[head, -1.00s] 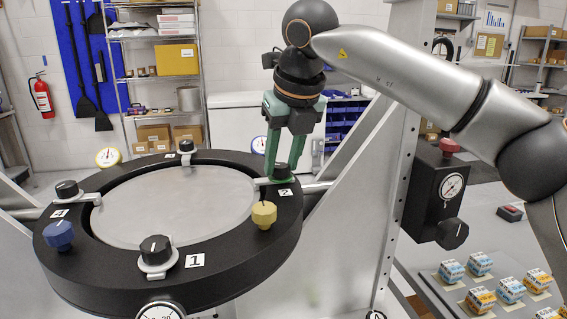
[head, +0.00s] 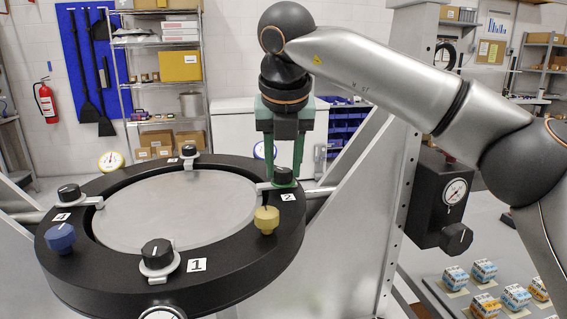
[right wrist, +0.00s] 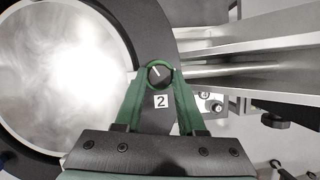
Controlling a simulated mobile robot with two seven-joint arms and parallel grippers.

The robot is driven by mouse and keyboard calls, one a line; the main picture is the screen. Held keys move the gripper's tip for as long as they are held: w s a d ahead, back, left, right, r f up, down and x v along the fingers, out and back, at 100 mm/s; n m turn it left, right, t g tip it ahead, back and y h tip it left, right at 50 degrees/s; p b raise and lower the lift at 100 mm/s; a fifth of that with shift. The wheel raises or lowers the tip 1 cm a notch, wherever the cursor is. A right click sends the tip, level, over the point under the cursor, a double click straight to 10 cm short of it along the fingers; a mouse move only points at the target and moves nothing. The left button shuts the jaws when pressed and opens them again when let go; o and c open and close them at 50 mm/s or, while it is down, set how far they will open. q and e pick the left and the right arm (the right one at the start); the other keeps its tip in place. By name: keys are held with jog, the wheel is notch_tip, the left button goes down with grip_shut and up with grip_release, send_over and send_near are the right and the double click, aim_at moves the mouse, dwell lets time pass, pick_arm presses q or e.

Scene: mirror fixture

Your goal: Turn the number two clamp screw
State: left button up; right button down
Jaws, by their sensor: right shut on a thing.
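The number two clamp screw (right wrist: 158,73) is a black knob with a white line, standing on the dark ring (head: 225,262) beside the "2" label (head: 288,197). In the right wrist view the label (right wrist: 161,101) lies just below the knob. My right gripper (head: 285,172) comes down from above with green fingers. In the right wrist view its fingertips (right wrist: 158,68) are closed around the knob from both sides. In the head view the fingers partly hide the knob. My left gripper is not in view.
The ring surrounds a round mirror (head: 175,210). Other clamp knobs stand at label 1 (head: 157,254), at the left (head: 69,193) and at the back (head: 189,151). A yellow knob (head: 266,219) is close in front of the held screw. A gauge box (head: 438,200) is at the right.

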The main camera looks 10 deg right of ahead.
jog(key=c, duration=0.5)
grip_release()
jog(key=d+p+v, duration=0.1)
jog(key=v, duration=1.1)
jog(key=shift+a+r, duration=0.3)
jog(key=shift+a, duration=0.2)
